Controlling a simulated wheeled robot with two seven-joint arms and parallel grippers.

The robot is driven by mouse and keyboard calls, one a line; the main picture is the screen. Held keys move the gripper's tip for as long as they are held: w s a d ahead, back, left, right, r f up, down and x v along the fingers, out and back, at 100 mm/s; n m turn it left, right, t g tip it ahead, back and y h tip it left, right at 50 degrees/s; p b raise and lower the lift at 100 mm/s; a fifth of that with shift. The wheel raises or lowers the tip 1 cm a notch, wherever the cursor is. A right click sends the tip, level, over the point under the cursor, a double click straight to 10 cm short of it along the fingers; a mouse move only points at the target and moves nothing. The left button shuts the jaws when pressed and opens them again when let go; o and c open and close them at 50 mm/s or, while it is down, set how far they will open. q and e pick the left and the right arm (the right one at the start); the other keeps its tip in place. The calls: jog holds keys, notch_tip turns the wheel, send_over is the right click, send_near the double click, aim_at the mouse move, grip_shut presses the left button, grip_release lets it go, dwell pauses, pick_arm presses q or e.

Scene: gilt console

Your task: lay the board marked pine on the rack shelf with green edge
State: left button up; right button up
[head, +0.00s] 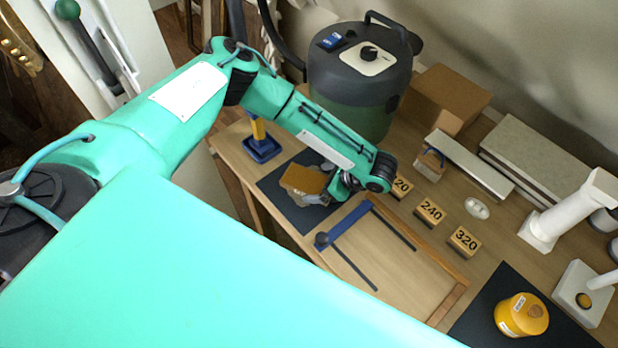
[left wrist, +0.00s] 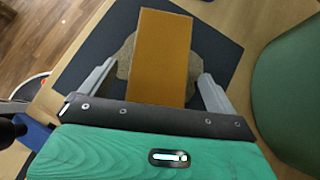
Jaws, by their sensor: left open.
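A flat orange-brown block or board (head: 302,179) is at the dark mat on the table, and it also shows in the left wrist view (left wrist: 160,55). A rough, speckled grey-brown piece (left wrist: 124,62) shows under it. No mark can be read on the orange-brown piece. My left gripper (head: 318,197) is open, with its fingers apart on either side of the orange-brown piece. I cannot tell whether they touch it. My right gripper is not in view. No board marked pine and no green-edged rack shelf can be made out.
A green and black vacuum canister (head: 362,80) stands behind my left arm. A wood-framed panel with a blue bar (head: 350,225) lies to the right of the mat. Numbered wooden blocks (head: 431,212), a yellow round container (head: 521,315) and a white post (head: 570,210) are further right.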

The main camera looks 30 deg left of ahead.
aim_at(315, 184)
pick_arm(q)
jog(key=shift+x, duration=1.15)
jog(key=c, duration=1)
jog(key=shift+c, duration=1)
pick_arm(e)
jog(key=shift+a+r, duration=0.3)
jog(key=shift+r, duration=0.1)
pick_arm(q)
jog(key=shift+r, duration=0.1)
notch_tip(315, 184, up, 20)
jog(key=b, duration=0.2)
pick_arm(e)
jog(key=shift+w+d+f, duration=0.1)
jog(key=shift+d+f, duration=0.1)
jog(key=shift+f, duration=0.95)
